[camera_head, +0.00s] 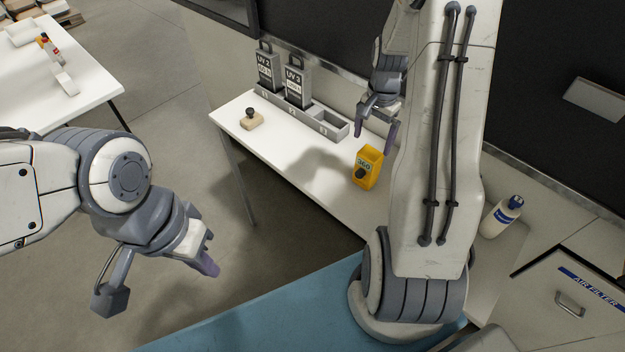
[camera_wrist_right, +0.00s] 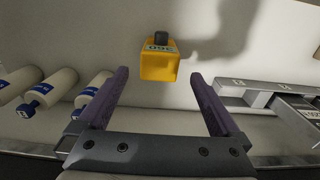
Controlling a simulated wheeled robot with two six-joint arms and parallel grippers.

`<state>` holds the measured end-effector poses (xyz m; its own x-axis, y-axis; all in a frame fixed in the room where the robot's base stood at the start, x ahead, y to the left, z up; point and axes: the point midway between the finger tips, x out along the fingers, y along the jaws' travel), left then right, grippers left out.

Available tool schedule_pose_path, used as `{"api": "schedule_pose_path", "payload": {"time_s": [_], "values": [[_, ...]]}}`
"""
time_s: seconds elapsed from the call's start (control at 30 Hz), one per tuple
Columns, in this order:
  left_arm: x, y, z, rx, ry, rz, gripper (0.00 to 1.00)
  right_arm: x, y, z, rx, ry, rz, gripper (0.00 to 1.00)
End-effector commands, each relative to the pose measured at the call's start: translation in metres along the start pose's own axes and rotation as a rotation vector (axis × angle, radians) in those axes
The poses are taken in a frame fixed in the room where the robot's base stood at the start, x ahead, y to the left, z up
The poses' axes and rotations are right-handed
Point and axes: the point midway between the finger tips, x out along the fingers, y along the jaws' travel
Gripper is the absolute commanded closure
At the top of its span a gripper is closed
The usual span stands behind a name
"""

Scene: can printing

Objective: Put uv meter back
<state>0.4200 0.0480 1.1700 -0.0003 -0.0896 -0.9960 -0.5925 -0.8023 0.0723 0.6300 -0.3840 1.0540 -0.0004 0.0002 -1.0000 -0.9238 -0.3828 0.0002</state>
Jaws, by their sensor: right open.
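The yellow UV meter (camera_head: 369,168) with a dark knob and a number on its face stands on the white table, in front of the grey holder. It also shows in the right wrist view (camera_wrist_right: 160,66), ahead of the fingertips. My right gripper (camera_head: 376,126) is open and empty above and behind the meter, apart from it; its two fingers also show in the right wrist view (camera_wrist_right: 160,88). My left gripper (camera_head: 208,262) hangs over the floor at left, away from the table; its finger gap is not clear.
The grey holder (camera_head: 322,131) carries units marked UV 2 (camera_head: 268,72) and UV 3 (camera_head: 296,85); its right compartment looks empty. A wooden stamp (camera_head: 251,120) lies at the table's left. A white bottle (camera_head: 502,217) stands at right. Several bottles (camera_wrist_right: 50,90) line the wrist view's left.

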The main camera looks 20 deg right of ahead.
Motion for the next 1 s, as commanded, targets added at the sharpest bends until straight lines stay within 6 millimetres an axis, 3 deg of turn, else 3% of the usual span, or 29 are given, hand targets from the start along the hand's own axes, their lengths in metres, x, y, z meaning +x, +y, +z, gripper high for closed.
{"api": "schedule_pose_path", "payload": {"time_s": [0.07,0.17,0.27,0.37,0.5,0.6,0.7,0.8,1.0], "values": [[0.0,0.0,0.0,0.0,0.0,0.0,1.0,-0.003,-0.004,0.006,-0.024,0.001,-0.002,0.0],[0.0,0.0,0.0,0.0,0.0,0.0,1.0,-0.018,-0.022,0.035,-0.138,0.004,-0.009,0.0],[0.0,0.0,0.0,0.0,0.0,0.0,1.0,-0.042,-0.045,0.093,-0.359,0.006,-0.021,0.0],[0.0,0.0,0.0,0.0,0.0,0.0,1.0,-0.068,-0.055,0.17,-0.648,0.005,-0.035,0.0],[0.0,0.0,0.0,0.0,0.0,0.0,1.0,-0.095,-0.036,0.27,-1.059,-0.002,-0.057,0.0],[0.0,0.0,0.0,0.0,0.0,0.0,1.0,-0.107,-0.006,0.324,-1.331,-0.008,-0.072,0.0],[0.0,0.0,0.0,0.0,0.0,0.0,1.0,-0.113,0.025,0.36,-1.552,-0.016,-0.085,0.0],[0.0,0.0,0.0,0.0,0.0,0.0,1.0,-0.115,0.049,0.379,-1.706,-0.022,-0.093,0.0],[0.0,0.0,0.0,0.0,0.0,0.0,1.0,-0.115,0.066,0.391,-1.817,-0.028,-0.099,0.0]]}}
